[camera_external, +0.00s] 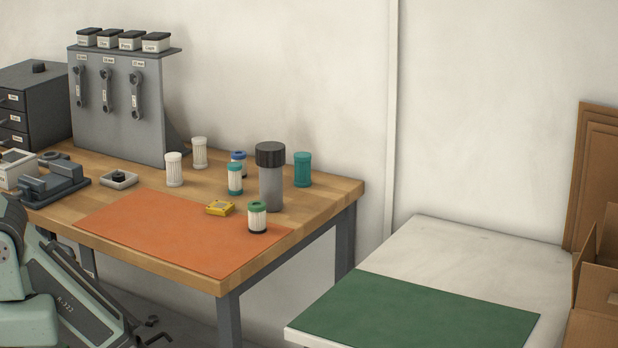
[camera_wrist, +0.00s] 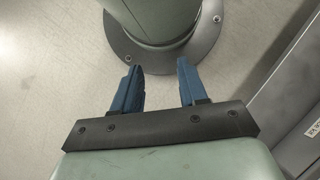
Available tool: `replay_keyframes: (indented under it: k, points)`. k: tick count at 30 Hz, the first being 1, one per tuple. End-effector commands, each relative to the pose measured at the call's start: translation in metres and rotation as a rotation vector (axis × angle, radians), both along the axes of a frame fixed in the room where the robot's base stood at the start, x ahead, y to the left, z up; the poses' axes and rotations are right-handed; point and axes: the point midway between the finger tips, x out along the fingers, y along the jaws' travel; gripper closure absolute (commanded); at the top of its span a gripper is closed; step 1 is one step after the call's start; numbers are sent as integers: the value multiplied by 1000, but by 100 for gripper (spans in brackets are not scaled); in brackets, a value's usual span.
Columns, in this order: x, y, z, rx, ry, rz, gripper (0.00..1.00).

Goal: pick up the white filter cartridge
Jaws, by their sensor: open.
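Two all-white filter cartridges stand upright on the wooden workbench in the external view: a front one (camera_external: 174,170) and another (camera_external: 200,153) just behind it to the right. I cannot tell which one the task means. White cartridges with coloured caps stand to their right: one with teal ends (camera_external: 235,179), one with a green top and black base (camera_external: 257,217), and a mostly hidden blue-topped one (camera_external: 239,157). My gripper (camera_wrist: 158,85) is open and empty in the wrist view, over the floor by my base, far from the cartridges. Its fingers are out of the external view.
A tall grey canister with black lid (camera_external: 271,178) and a teal cylinder (camera_external: 302,169) stand at the bench's right. A yellow block (camera_external: 220,208) touches the orange mat (camera_external: 180,232). A tool rack (camera_external: 118,105) stands behind. A green mat (camera_external: 420,312) lies on the white table (camera_external: 470,250).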

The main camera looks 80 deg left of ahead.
Motion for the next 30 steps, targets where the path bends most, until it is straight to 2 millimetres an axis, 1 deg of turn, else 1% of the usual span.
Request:
replay_keyframes:
  k: [12,21,28,30]
  points:
    - [0,0,0,0,0,0,56]
    - [0,0,0,0,0,0,28]
    - [1,0,0,-1,-1,-1,27]
    - [5,-1,-1,-6,-11,-11,27]
